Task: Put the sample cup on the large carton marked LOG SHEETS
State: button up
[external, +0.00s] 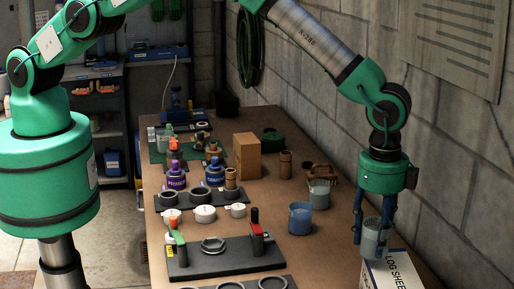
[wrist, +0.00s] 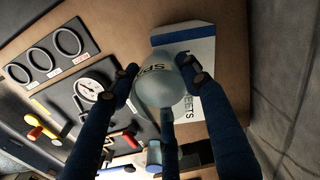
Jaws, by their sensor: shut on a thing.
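The sample cup (external: 374,238) is a clear, greyish cup held between the blue fingers of my gripper (external: 374,228). In the wrist view the sample cup (wrist: 160,88) has dark lettering and sits between the fingers of my gripper (wrist: 163,85), which is shut on it. The large white carton marked LOG SHEETS (external: 392,274) is at the lower right of the external view, below the cup. The carton (wrist: 200,50) shows behind the cup in the wrist view. I cannot tell whether the cup's bottom touches the carton.
A black board (external: 225,259) with red and green levers lies further left. A brown box (external: 247,157) stands farther back. The block wall (external: 455,170) is close on the right.

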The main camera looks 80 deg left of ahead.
jog(key=shift+f, duration=1.05)
jog(key=shift+f, duration=0.15)
jog(key=o, duration=1.3)
jog(key=shift+r, duration=0.2)
notch_tip(320, 180, up, 12)
jog(key=shift+f+b, duration=0.1)
jog(key=shift+b, duration=0.55)
